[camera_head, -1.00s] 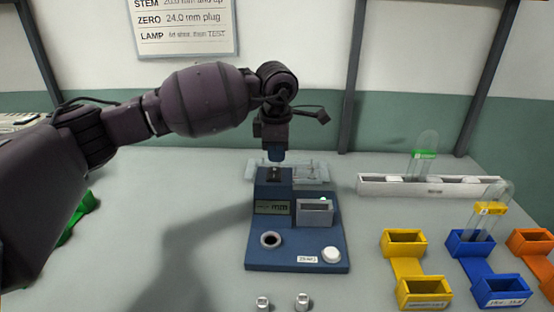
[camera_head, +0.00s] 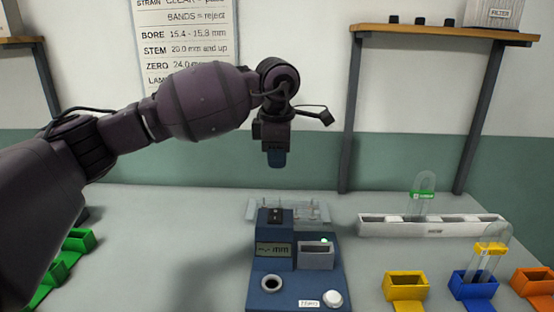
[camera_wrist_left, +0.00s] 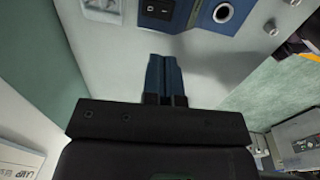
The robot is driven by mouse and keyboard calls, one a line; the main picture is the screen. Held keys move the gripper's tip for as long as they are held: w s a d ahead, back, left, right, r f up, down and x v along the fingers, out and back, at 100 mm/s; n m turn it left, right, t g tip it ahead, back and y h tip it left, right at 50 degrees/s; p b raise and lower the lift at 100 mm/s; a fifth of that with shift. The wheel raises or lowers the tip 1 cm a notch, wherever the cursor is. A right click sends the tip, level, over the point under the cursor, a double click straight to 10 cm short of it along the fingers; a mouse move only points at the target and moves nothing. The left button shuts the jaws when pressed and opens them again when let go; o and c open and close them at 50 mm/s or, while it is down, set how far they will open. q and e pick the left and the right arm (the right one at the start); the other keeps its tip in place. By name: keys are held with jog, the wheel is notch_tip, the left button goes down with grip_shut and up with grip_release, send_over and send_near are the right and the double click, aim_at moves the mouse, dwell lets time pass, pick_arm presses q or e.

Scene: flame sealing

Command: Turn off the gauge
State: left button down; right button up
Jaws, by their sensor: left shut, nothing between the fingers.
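The gauge (camera_head: 300,275) is a blue box on the table with a small display (camera_head: 273,249), a grey cup, a dark round hole and a white round button (camera_head: 332,298). The display shows dark characters ending in "mm"; I cannot read them all. A black rocker switch (camera_head: 275,216) sits on its top. The switch also shows in the left wrist view (camera_wrist_left: 158,10), with its marks. My left gripper (camera_head: 276,163) is shut and empty, pointing down above the switch, clear of it. Its blue fingers show closed together in the left wrist view (camera_wrist_left: 165,62). My right gripper is not in view.
A clear fixture (camera_head: 255,211) stands behind the gauge. To the right are a white rack (camera_head: 435,230) and yellow (camera_head: 405,291), blue and orange holders, some with tubes. Green holders (camera_head: 78,240) are at left. A shelf (camera_head: 445,33) hangs at the back right.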

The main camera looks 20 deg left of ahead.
aim_at(275, 211)
pick_arm(q)
jog(key=w+f, duration=0.1)
jog(key=f, duration=0.3)
jog(key=a+f, duration=0.1)
jog(key=f, duration=0.3)
jog(key=w+f, duration=0.1)
jog(key=f, duration=0.3)
jog(key=shift+w+a+f, duration=0.15)
jog(key=shift+w+a, duration=0.05)
jog(key=shift+w, duration=0.15)
jog(key=shift+w+f, duration=0.1)
jog(key=shift+f, duration=0.65)
jog(key=shift+a+f, duration=0.1)
jog(key=shift+f, duration=0.15)
